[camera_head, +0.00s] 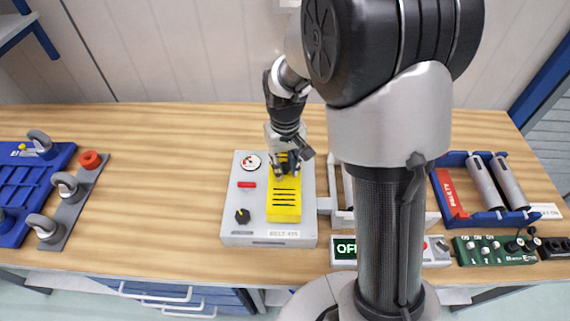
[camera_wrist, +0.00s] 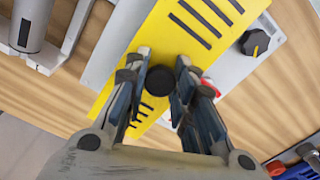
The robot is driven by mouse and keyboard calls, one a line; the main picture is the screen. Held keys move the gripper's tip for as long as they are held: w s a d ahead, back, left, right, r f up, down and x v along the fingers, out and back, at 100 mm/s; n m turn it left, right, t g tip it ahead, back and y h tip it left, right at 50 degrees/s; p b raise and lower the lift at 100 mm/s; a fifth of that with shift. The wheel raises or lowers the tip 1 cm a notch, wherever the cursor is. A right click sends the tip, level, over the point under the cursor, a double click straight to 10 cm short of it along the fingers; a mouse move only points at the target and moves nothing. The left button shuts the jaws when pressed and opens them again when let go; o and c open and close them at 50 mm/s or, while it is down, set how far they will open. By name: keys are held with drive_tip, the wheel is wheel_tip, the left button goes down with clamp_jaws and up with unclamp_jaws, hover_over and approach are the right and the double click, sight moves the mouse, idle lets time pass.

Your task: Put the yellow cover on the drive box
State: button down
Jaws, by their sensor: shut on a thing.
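The yellow cover (camera_head: 284,203) is a long plate with black slots and a dark round knob (camera_wrist: 160,79). It lies over the right part of the grey drive box (camera_head: 240,228), lengthwise from back to front. The drive box, labelled "BELT 475", also shows beside the cover in the wrist view (camera_wrist: 262,68). My gripper (camera_head: 287,170) is above the back half of the cover. In the wrist view its fingers (camera_wrist: 160,84) are shut on the cover's knob, one on each side. Whether the cover rests fully on the box is hard to tell.
The box has a gauge (camera_head: 251,162), a red handle (camera_head: 247,184) and a black dial (camera_head: 243,216). A blue tray with rollers (camera_head: 487,217) and a control panel (camera_head: 345,251) stand to the right. Blue and grey racks (camera_head: 70,210) are at left. The table between is clear.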

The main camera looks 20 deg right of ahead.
sight(285, 173)
drive_tip(key=shift+f+b, duration=1.15)
drive_tip(key=shift+f, duration=0.7)
drive_tip(key=shift+f, duration=0.35)
drive_tip(key=c, duration=1.3)
unclamp_jaws()
drive_tip(key=shift+r, duration=0.1)
wheel_tip(285, 173, up, 12)
drive_tip(key=shift+f, duration=0.1)
